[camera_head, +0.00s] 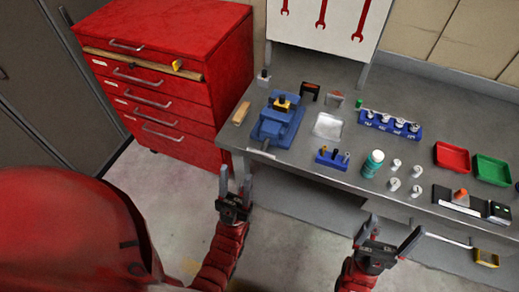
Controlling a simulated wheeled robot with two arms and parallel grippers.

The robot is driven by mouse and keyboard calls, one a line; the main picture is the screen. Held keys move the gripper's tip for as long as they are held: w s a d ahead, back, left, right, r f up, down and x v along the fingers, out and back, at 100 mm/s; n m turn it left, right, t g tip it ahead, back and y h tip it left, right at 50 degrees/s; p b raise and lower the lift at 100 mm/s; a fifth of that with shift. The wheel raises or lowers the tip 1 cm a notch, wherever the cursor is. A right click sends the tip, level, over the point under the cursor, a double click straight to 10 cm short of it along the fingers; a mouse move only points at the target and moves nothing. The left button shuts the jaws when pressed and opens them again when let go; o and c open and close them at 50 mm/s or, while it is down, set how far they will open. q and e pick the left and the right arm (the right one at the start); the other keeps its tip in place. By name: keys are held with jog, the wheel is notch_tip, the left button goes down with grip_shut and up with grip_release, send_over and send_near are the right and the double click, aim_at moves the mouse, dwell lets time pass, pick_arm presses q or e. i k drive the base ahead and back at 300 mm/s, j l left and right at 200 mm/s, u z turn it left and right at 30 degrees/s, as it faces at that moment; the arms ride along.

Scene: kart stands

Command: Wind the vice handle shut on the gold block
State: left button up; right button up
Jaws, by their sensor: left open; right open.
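The blue vice (274,127) stands near the left end of the grey workbench, at its front edge. The gold block (283,104) sits in its jaws, with a dark part on top; I cannot tell whether the jaws touch it. The pale vice handle (261,153) shows at the vice's front, over the bench edge. My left gripper (234,183) is open and empty, in front of the bench, below and left of the handle. My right gripper (395,235) is open and empty, in front of the bench further right.
The workbench (300,168) also holds a blue socket rack (390,124), a small blue holder (332,158), a teal can (372,163), a red tray (451,157) and a green tray (491,169). A red drawer cabinet (200,45) stands left of the bench. Floor between them is clear.

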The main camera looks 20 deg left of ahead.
aim_at(267, 141)
jog(key=k+u, duration=0.1)
jog(key=u, duration=0.25)
jog(key=k+u, duration=0.15)
jog(key=u, duration=0.2)
jog(key=k+u, duration=0.1)
jog(key=u, duration=0.25)
